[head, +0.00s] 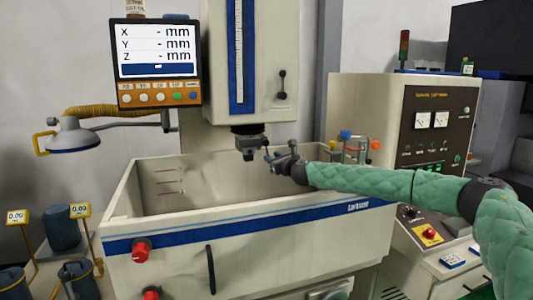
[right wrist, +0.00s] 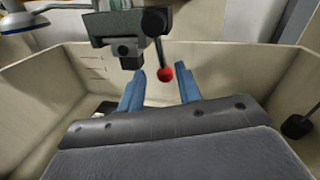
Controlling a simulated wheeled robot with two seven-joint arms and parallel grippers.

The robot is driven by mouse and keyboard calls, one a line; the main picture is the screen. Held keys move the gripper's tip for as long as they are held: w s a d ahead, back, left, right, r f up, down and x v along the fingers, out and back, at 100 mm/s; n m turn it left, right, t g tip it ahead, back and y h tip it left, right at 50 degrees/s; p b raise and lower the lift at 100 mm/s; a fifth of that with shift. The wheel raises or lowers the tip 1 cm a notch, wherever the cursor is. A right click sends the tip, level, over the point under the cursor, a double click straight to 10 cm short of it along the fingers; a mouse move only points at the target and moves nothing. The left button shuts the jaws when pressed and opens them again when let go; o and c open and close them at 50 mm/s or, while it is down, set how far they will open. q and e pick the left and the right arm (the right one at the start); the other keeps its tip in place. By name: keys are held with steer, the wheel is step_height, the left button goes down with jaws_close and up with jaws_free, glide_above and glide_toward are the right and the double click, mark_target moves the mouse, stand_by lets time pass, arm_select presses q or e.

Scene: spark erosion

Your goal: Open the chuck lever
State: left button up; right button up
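The chuck (head: 249,142) hangs under the machine head above the open tank. In the right wrist view the chuck (right wrist: 125,27) shows close, at the top. Its lever (right wrist: 157,46) is a thin dark rod with a black hub and a red ball at its lower end, pointing down and slightly right. My right gripper (head: 271,155) is just right of the chuck. In the right wrist view its two blue fingers (right wrist: 161,77) are spread apart, with the red ball appearing between their tips. I cannot tell whether either finger touches it. My left gripper is out of view.
The pale tank (head: 250,240) with a blue stripe surrounds the space below the chuck. A display panel (head: 157,65) and a lamp (head: 73,139) are at the left. A control cabinet (head: 432,120) stands at the right. The tank interior below the chuck looks clear.

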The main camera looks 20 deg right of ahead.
mark_target(268, 155)
steer(key=w, duration=0.1)
steer(key=w+p, duration=0.1)
steer(key=w, duration=0.2)
steer(key=shift+w+f, duration=0.1)
steer(key=shift+f, duration=0.15)
steer(key=shift+w+a+r+p, duration=0.2)
steer(key=shift+w+a+p, duration=0.2)
steer(key=shift+w+a, duration=0.05)
steer(key=shift+w+d+f, duration=0.1)
steer(key=shift+w+f, duration=0.1)
steer(key=shift+s+r, duration=0.1)
jaws_close()
